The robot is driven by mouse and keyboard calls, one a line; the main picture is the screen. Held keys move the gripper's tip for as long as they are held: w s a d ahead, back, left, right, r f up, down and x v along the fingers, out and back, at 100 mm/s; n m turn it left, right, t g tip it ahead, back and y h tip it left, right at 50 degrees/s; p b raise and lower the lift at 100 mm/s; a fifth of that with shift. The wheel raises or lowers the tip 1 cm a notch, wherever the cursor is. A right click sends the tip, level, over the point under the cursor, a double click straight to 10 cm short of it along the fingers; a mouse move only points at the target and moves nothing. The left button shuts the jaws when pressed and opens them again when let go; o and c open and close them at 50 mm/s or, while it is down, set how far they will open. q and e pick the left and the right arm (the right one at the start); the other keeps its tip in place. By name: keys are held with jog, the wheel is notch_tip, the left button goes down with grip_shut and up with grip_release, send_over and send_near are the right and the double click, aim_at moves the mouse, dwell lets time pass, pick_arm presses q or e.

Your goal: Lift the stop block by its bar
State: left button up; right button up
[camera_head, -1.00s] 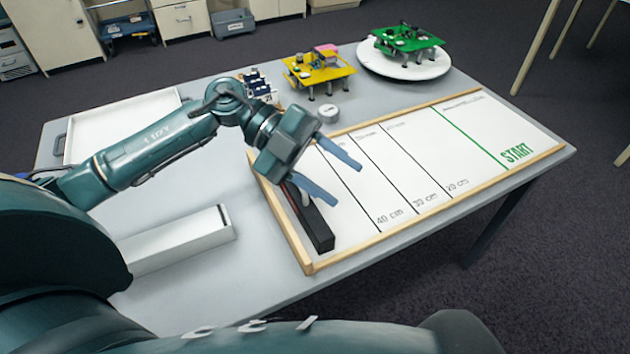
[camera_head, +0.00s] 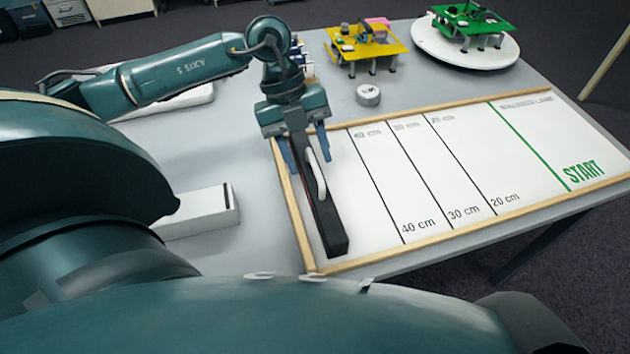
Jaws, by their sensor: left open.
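The stop block (camera_head: 331,236) is a long black block lying along the left end of the white test lane (camera_head: 372,205). Its light bar (camera_head: 319,180) stands along its top. My left gripper (camera_head: 308,164) is open and points down over the far part of the block. One finger is to the left of the block and the other to the right, near the bar's far end. I cannot tell whether the fingers touch anything. The gripper hides the far end of the block. My right gripper is not in view.
The lane has a raised wooden rim (camera_head: 297,222). A white box (camera_head: 205,212) lies left of it. A roll of tape (camera_head: 368,95), a yellow robot (camera_head: 366,45) and a green robot (camera_head: 470,20) on a white round plate (camera_head: 436,50) stand beyond the lane.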

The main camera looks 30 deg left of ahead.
pick_arm(q)
jog(key=x, duration=0.5)
jog(key=shift+s+f, duration=0.15)
jog(key=shift+s, duration=0.05)
jog(key=c, duration=1)
